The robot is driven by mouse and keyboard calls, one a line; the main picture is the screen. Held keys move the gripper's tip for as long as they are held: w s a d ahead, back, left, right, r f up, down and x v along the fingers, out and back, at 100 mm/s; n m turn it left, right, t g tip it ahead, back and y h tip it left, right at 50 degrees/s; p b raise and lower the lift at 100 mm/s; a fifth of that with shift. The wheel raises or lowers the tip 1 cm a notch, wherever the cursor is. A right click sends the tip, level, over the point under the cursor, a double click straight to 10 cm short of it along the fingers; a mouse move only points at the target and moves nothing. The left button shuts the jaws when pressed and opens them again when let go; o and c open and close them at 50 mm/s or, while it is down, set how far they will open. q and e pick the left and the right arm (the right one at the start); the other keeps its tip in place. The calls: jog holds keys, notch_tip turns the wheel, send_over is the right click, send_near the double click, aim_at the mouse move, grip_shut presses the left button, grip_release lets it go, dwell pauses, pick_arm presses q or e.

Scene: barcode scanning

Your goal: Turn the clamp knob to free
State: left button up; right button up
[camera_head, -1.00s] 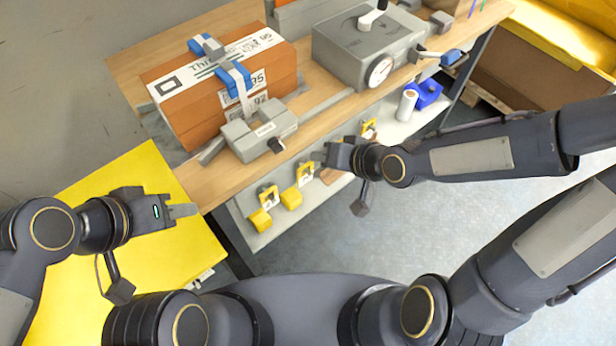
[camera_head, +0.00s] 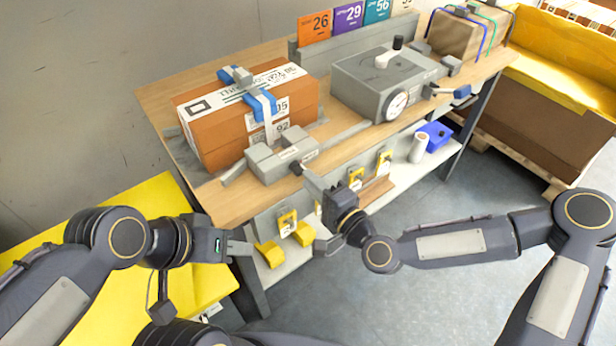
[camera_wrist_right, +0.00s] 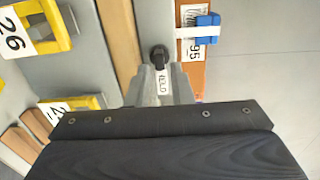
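The grey clamp (camera_head: 262,160) sits at the front edge of the wooden bench, before the strapped brown box. Its black knob (camera_head: 296,168) sticks out on its front side. My left gripper (camera_head: 246,248) is over the yellow surface's right edge, away from the clamp.
The strapped brown box (camera_head: 215,135) stands behind the clamp. A grey machine with a dial (camera_head: 385,85) is to its right. Yellow holders (camera_head: 288,222) hang below the bench edge near my right gripper. A lower shelf holds a white roll (camera_head: 418,147) and a blue item (camera_head: 437,135).

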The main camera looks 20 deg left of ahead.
aim_at(298, 170)
jog(key=shift+x, duration=1.2)
grip_shut()
